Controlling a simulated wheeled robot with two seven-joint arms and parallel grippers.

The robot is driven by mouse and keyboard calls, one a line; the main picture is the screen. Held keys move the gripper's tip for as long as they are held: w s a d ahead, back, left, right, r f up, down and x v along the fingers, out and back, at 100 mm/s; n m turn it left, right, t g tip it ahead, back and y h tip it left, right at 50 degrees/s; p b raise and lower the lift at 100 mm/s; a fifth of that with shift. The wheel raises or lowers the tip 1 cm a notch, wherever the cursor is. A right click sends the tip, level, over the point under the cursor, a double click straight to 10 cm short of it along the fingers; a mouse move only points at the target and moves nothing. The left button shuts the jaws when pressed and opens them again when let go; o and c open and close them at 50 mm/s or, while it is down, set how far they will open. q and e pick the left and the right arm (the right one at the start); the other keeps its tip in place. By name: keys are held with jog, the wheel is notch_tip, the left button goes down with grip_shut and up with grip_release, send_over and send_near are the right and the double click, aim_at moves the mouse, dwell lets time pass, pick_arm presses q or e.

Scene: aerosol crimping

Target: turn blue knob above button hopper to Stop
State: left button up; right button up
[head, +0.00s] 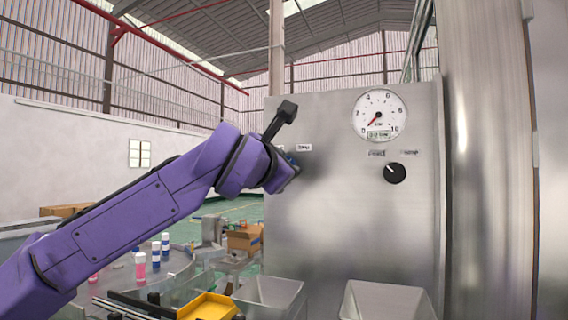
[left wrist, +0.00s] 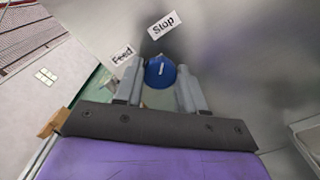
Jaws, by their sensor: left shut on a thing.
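The blue knob (left wrist: 160,73) sits on the metal panel (head: 335,220), between the two grey fingers of my left gripper (left wrist: 159,71), which is shut on it. The knob's short white mark points up in the left wrist view, roughly toward the "Stop" label (left wrist: 164,26). The "Feed" label (left wrist: 122,55) is to the left of the knob. In the head view my left wrist (head: 275,165) covers most of the knob, and one small label (head: 303,147) shows beside it. My right gripper is in neither view.
A black knob (head: 394,173) and a round white gauge (head: 380,115) are on the panel's right. Two metal hoppers, one left (head: 270,292) and one right (head: 385,302), stand below. A yellow tray (head: 207,306) and a table with bottles (head: 155,255) are at lower left.

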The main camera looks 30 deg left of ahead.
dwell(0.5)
pick_arm(q)
jog(key=o, duration=1.1)
jog(key=shift+w+a, duration=0.1)
jog(key=shift+c, duration=0.2)
jog(key=b+v, duration=0.4)
jog(key=v, duration=0.6)
jog(key=shift+s, duration=0.25)
